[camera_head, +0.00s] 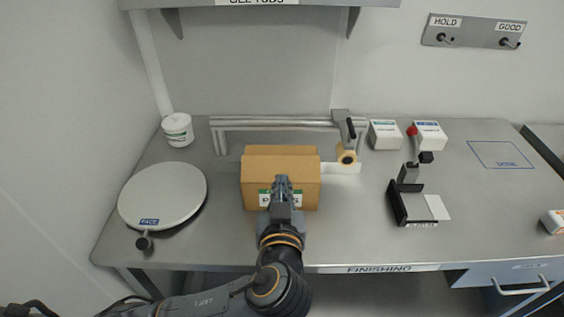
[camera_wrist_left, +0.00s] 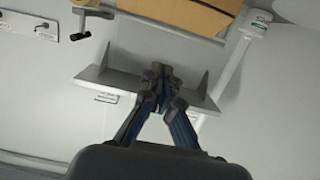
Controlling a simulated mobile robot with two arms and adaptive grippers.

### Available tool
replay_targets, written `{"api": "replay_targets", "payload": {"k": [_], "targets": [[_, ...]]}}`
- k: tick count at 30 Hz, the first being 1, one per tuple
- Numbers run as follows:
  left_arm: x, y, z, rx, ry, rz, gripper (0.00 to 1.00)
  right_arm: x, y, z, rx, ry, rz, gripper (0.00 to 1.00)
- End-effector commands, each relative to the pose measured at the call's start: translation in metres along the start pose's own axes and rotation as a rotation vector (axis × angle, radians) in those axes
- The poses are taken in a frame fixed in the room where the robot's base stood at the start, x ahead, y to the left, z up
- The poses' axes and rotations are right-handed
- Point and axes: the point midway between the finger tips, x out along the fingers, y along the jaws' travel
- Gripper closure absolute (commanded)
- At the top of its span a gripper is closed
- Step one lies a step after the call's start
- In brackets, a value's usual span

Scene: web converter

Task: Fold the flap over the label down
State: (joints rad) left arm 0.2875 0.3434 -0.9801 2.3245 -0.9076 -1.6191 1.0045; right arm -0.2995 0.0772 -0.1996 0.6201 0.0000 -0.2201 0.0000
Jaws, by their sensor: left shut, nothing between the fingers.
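A brown cardboard box (camera_head: 252,172) stands on the steel bench, left of centre in the head view. A white label with green print (camera_head: 265,198) is on its near face, partly hidden behind my left gripper. A flap (camera_head: 282,151) lies along the top of the box; I cannot tell how far it is folded. My left gripper (camera_head: 282,182) is shut and empty, in front of the box's near face; I cannot tell whether it touches. In the left wrist view its fingertips (camera_wrist_left: 158,72) meet, and part of the box (camera_wrist_left: 185,12) shows at the top. My right gripper is not in view.
A round turntable (camera_head: 162,193) marked FACE is at the left, with a white tub (camera_head: 178,129) behind it. A metal rail (camera_head: 270,122) and tape roll (camera_head: 346,157) are behind the box. A black stamping fixture (camera_head: 408,205) and white boxes (camera_head: 385,134) stand to the right.

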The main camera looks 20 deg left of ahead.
Motion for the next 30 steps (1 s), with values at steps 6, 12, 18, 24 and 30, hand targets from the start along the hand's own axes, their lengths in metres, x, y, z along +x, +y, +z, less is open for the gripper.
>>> {"api": "replay_targets", "payload": {"k": [6, 12, 18, 24, 30], "targets": [[0.034, -0.001, -0.004, 0.007, 0.001, -0.004, 1.00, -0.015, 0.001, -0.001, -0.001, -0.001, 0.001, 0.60], [0.079, -0.002, -0.005, 0.006, 0.000, -0.005, 1.00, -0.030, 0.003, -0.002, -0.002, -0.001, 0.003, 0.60], [0.109, -0.001, 0.011, 0.006, -0.005, -0.002, 1.00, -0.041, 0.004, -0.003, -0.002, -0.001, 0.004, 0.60], [0.122, -0.001, 0.025, 0.002, -0.004, -0.002, 1.00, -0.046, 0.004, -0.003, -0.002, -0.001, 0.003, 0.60], [0.124, -0.001, 0.030, 0.001, -0.004, -0.001, 1.00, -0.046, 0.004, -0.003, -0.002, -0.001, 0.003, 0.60]]}}
